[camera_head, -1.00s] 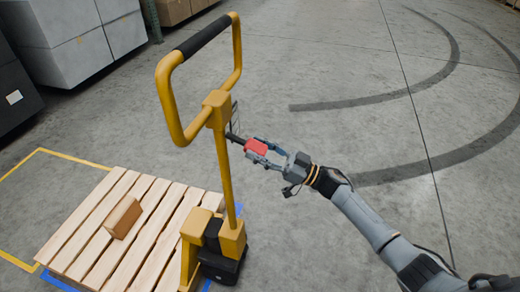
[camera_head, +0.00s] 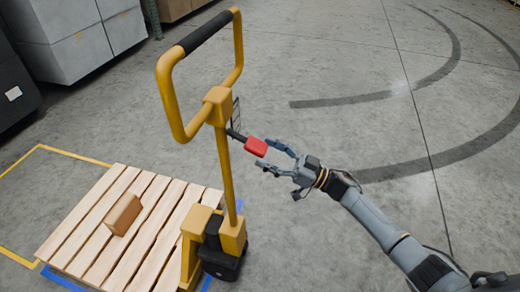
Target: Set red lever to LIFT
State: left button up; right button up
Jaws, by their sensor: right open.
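The red lever (camera_head: 256,147) sticks out to the right on a dark rod from the upper post of the yellow pallet jack (camera_head: 223,165). A small wire-like plate (camera_head: 236,115) stands behind the rod; no lettering on it is legible. My right gripper (camera_head: 266,157) is open at the right of the red lever, its fingertips close to the lever's right end. I cannot tell whether a fingertip touches it. My left gripper is not in view.
A wooden pallet (camera_head: 75,226) with a brown box (camera_head: 123,214) on it lies at the lower left, by the jack's base. Grey crates (camera_head: 80,45) stand at the upper left. The floor on the right is clear apart from dark tyre marks.

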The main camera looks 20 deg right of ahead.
jog(key=v, duration=0.9)
jog(key=shift+f, duration=0.15)
jog(key=shift+s, duration=0.1)
